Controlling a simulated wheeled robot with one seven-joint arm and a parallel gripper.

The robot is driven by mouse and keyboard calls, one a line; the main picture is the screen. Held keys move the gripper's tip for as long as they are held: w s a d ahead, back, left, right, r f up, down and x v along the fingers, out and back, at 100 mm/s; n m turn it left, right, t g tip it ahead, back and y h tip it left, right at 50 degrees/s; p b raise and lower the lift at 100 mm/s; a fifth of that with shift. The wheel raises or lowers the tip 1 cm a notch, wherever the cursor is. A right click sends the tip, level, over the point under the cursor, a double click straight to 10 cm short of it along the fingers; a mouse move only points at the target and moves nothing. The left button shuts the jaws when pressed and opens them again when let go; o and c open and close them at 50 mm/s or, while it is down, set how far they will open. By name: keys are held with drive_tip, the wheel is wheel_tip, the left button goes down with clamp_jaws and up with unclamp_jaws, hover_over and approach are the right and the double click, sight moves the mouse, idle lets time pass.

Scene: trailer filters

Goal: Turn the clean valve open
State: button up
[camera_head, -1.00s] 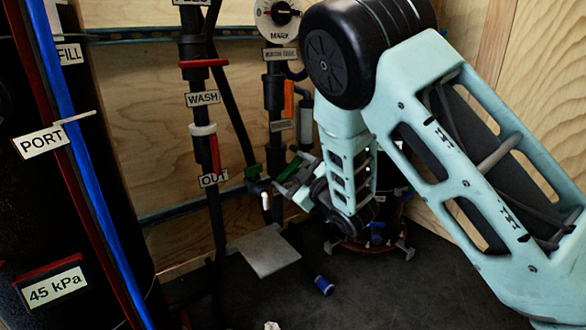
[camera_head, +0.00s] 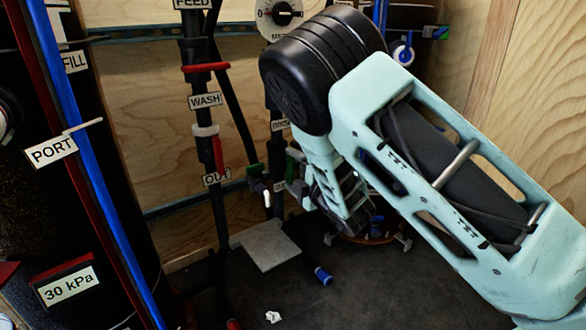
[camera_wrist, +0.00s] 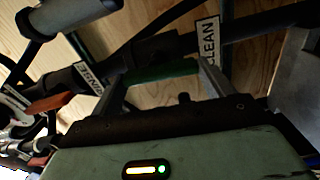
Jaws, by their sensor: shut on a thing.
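The green valve handle (camera_wrist: 160,72) lies between the two fingers of my gripper (camera_wrist: 162,85) in the wrist view. The fingers are shut on it. The CLEAN label (camera_wrist: 208,43) is on the dark pipe just beyond the handle. In the head view my gripper (camera_head: 295,172) is at the lower pipework, left of my forearm. A dark green piece shows at its fingers there, but the grip is small and partly hidden by my arm. How far the valve is turned cannot be told.
An orange-red handle (camera_wrist: 50,103) is left of my gripper in the wrist view. WASH (camera_head: 205,100) and OUT (camera_head: 216,179) labels mark a pipe with a red handle (camera_head: 218,153). A grey plate (camera_head: 268,246) and a blue-ended piece (camera_head: 323,276) are low near the floor.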

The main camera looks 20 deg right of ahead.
drive_tip(key=shift+f+n, duration=0.1)
drive_tip(key=shift+n, duration=0.4)
drive_tip(key=o, duration=0.9)
drive_tip(key=shift+o, duration=0.2)
drive_tip(key=shift+s, duration=0.1)
